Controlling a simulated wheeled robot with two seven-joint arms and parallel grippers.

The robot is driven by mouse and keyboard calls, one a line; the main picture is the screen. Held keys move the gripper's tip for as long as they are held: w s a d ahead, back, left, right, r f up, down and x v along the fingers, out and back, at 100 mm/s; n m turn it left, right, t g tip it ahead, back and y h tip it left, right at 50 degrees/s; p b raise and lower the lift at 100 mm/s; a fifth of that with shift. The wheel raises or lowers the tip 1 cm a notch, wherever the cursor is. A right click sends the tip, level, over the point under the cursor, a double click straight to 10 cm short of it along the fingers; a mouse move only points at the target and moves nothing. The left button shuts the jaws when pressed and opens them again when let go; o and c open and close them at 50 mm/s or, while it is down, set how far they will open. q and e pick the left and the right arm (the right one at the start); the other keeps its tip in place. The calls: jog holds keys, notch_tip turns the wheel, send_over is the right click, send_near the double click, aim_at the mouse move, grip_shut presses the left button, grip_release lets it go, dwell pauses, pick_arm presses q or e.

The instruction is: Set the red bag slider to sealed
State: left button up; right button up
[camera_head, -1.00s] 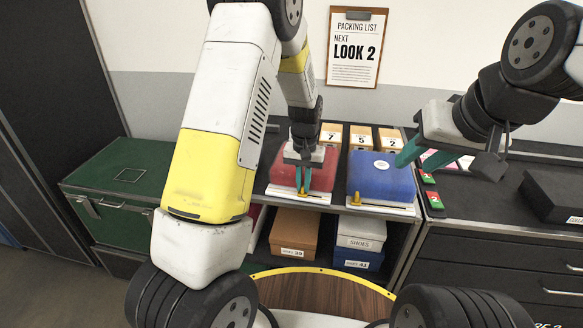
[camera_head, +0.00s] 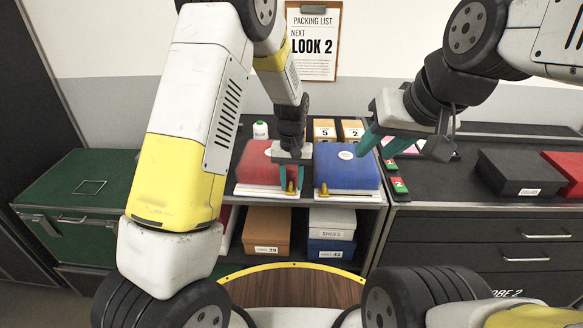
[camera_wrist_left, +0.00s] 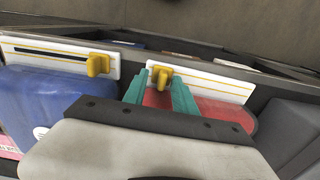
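The red bag (camera_head: 258,160) lies on the left of the shelf top, with a white slider strip (camera_head: 262,192) along its front. Its yellow slider (camera_head: 292,188) is at the strip's right end, beside the blue bag; the left wrist view shows the same slider (camera_wrist_left: 161,77) at the strip's left end. My left gripper (camera_head: 292,187) is open, its teal fingers on either side of the slider, seemingly with small gaps. Markings on the strip are too small to read. My right gripper (camera_head: 376,151) is open and empty, above and right of the blue bag.
The blue bag (camera_head: 348,170) with its own yellow slider (camera_head: 323,190) is close to the right. Number cards (camera_head: 325,129) and a bottle (camera_head: 260,130) stand behind. A green trunk (camera_head: 80,195) is left; a dark box (camera_head: 520,172) sits on the right counter.

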aim_at(291, 183)
pick_arm(q)
jog(key=shift+r, duration=0.1)
notch_tip(291, 183, up, 8)
jog(key=shift+f, duration=0.2)
dwell(0.3)
jog(key=s+a+r+t+h, duration=0.1)
jog(key=s+a+r, duration=0.3)
jog(key=r, duration=0.5)
jog(key=s+a+r+t, duration=0.2)
jog(key=s+a+r, duration=0.2)
jog(key=s, duration=0.5)
jog(key=s+a+r+t+h, duration=0.1)
jog(key=s+a+r+t, duration=0.2)
jog(key=s, duration=0.7)
notch_tip(291, 183, up, 3)
jog(key=shift+s+a+r, duration=0.15)
jog(key=shift+a+r, duration=0.05)
jog(key=shift+a, duration=0.95)
